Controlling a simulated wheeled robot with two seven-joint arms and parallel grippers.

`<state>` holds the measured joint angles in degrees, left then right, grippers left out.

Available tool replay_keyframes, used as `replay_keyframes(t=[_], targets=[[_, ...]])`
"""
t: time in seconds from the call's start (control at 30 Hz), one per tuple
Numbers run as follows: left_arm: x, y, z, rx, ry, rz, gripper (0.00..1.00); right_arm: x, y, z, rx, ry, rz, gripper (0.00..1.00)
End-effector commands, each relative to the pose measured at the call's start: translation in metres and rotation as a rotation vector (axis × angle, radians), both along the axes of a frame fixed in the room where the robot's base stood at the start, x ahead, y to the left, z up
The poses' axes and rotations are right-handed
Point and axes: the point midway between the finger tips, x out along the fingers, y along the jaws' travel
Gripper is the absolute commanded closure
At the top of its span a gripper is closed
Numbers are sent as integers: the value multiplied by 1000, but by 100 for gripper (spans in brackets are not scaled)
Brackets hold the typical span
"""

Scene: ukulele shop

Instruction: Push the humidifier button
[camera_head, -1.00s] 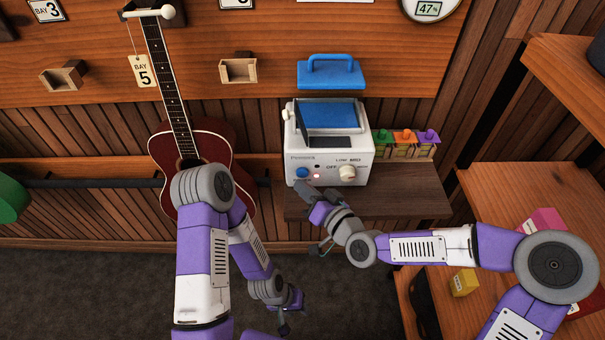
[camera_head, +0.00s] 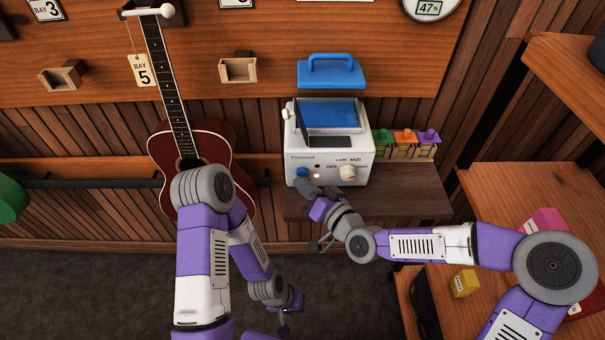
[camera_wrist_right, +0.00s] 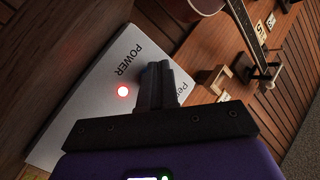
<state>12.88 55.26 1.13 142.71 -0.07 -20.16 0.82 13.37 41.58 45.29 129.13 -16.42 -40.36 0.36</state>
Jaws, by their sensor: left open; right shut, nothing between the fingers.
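The humidifier (camera_head: 330,130), a white box with a blue water window and an open dark flap, stands on a small wooden shelf. Its front has a blue round button (camera_head: 302,172) at lower left, a small light and a cream dial (camera_head: 347,173). In the right wrist view the light (camera_wrist_right: 123,91) glows red near the word POWER. My right gripper (camera_head: 307,182) is shut and empty, its tips at the lower front by the blue button. In the wrist view its fingers (camera_wrist_right: 156,72) hide the button; contact cannot be told. My left gripper (camera_head: 283,330) hangs low, far from the humidifier.
A blue-handled lid (camera_head: 331,73) is behind the humidifier. Small colored items (camera_head: 404,142) stand to its right. A red ukulele (camera_head: 205,145) hangs at left. The wooden shelf (camera_head: 405,204) is bare to the right of my right gripper.

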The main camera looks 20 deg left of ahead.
Motion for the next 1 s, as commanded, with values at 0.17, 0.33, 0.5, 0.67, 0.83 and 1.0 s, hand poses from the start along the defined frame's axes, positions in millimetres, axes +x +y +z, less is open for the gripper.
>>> replay_keyframes(t=[0.17,0.33,0.5,0.67,0.83,1.0], targets=[[0,0,-1,0,0,0,57,2,1,0,0,0,0,100],[0,0,-2,0,0,0,57,4,1,0,1,-1,-1,100],[0,0,-2,0,0,0,57,6,2,0,0,0,0,100],[0,0,-3,0,0,0,57,8,2,0,0,0,0,100],[0,0,-3,0,0,0,57,10,3,0,0,0,0,100],[0,0,-3,0,0,0,57,10,3,0,1,-1,-1,100]])
